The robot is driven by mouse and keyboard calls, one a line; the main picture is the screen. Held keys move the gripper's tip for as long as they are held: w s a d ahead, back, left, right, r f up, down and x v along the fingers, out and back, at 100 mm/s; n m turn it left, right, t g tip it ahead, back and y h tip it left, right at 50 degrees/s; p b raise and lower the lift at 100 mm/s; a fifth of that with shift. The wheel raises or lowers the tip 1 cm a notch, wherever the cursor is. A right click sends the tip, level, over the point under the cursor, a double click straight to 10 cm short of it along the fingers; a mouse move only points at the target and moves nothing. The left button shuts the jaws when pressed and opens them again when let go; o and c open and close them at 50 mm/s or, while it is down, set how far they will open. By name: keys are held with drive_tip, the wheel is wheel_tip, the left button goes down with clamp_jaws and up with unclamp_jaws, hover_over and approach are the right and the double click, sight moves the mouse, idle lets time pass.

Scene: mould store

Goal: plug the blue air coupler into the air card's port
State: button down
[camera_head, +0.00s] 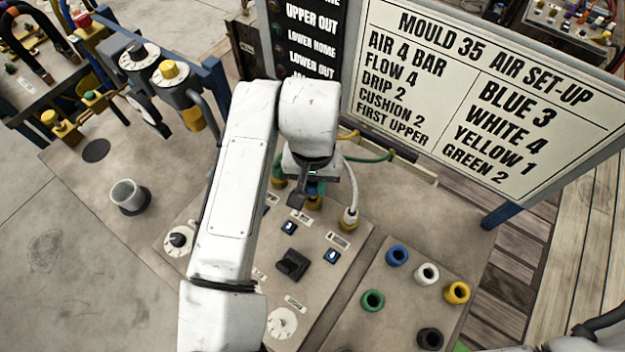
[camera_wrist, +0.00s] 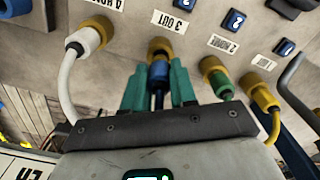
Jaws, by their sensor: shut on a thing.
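My gripper (camera_wrist: 158,76) has its two green fingers shut on the blue air coupler (camera_wrist: 158,71), one finger on each side. The coupler lines up with the brass port (camera_wrist: 160,46) beside the label "3 OUT" and meets its mouth; how deep it sits I cannot tell. In the head view my gripper (camera_head: 312,188) is over the air card (camera_head: 265,225), and my arm hides much of the card. A white coupler (camera_wrist: 90,38) is in the port on one side. A green coupler (camera_wrist: 221,86) and a yellow-brown fitting (camera_wrist: 262,95) are on the other side.
The sign board (camera_head: 490,90) reads blue 3, white 4, yellow 1, green 2. A holder plate (camera_head: 400,285) with several coloured rings lies at the right. A grey cup (camera_head: 127,195) stands at the left. White (camera_wrist: 68,85) and green (camera_head: 370,158) hoses run close to my gripper.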

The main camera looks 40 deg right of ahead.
drive_tip(key=shift+f+b, duration=0.6)
drive_tip(key=shift+f, duration=0.5)
idle(1.3)
drive_tip(key=shift+c, duration=2.2)
unclamp_jaws()
drive_tip(key=shift+r, duration=0.1)
drive_tip(key=shift+r+p, duration=3.2)
drive_tip(key=shift+r, duration=0.5)
